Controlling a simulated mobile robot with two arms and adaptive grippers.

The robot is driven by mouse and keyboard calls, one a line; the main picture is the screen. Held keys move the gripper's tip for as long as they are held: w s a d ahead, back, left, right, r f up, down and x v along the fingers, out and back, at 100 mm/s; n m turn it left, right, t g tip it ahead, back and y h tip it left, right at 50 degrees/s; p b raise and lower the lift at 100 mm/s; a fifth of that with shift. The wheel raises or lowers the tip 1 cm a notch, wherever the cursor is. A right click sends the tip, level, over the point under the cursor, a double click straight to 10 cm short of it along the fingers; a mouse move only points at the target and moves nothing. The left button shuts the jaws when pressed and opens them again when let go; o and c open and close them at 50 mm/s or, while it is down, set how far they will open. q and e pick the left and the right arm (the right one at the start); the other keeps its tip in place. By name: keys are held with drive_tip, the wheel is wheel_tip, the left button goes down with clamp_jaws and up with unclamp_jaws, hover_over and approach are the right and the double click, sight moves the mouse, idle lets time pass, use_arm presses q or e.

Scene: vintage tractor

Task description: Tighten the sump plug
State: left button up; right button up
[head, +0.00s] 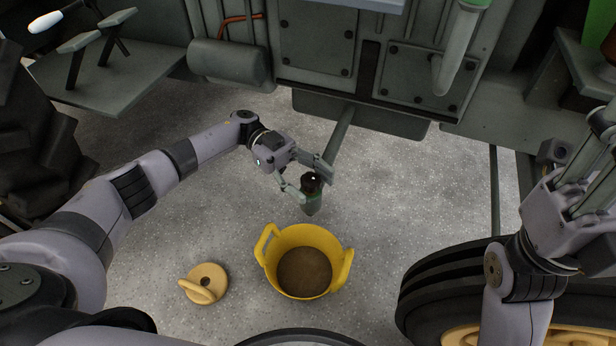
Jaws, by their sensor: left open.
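A small dark cylindrical piece (313,183) with a greenish lower part shows above the yellow tub; I take it to be the sump plug but cannot be sure. My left gripper (306,180) is open, with its fingers on either side of this piece. Whether they touch it I cannot tell. A grey pipe or bar (342,133) slopes down from the tractor's underside (400,121) towards the gripper. My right gripper (597,150) is at the right edge, partly cut off, away from the piece; its opening is unclear.
A yellow two-handled tub (330,240) with brown contents stands on the speckled floor (400,215). A large black tyre (425,290) is at lower right. Tractor panels (318,32) close off the back.

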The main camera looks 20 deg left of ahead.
use_arm(q)
drive_tip(key=v, duration=0.7)
drive_tip(key=shift+a, duration=0.2)
drive_tip(key=shift+w, duration=0.1)
idle(0.6)
